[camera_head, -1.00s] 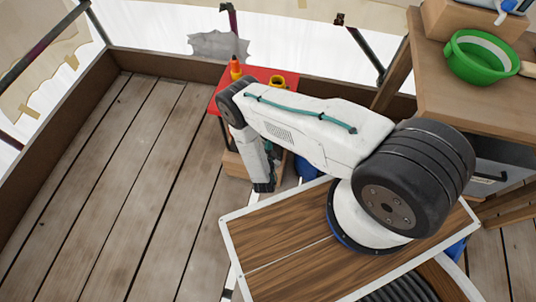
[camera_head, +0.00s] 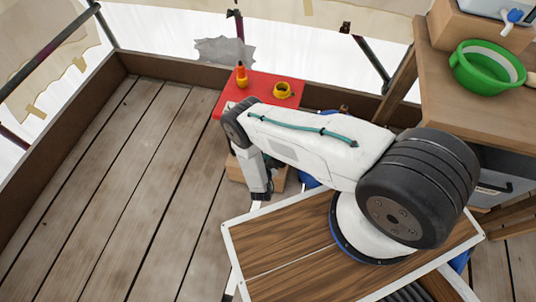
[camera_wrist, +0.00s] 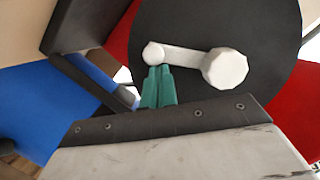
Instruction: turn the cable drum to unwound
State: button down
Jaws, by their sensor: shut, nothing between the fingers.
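The cable drum (camera_wrist: 215,22) appears in the wrist view as a dark round disc with a white crank (camera_wrist: 190,57) across its face. The crank has a small rounded end at left and a larger faceted knob at right. My gripper (camera_wrist: 159,70) is shut and empty, its teal fingertips just below the crank's small end. I cannot tell whether they touch it. In the head view my arm hangs down in front of a red-topped stand (camera_head: 232,97), and the drum cannot be made out there.
A wooden bench (camera_head: 445,95) at right holds a green bowl (camera_head: 487,67). Plank floor (camera_head: 120,190) lies clear at left. Blue surfaces (camera_wrist: 45,105) lie left of my fingers in the wrist view.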

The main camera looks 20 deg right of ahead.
jog(key=shift+w+a+f, duration=0.15)
jog(key=shift+a+f, duration=0.05)
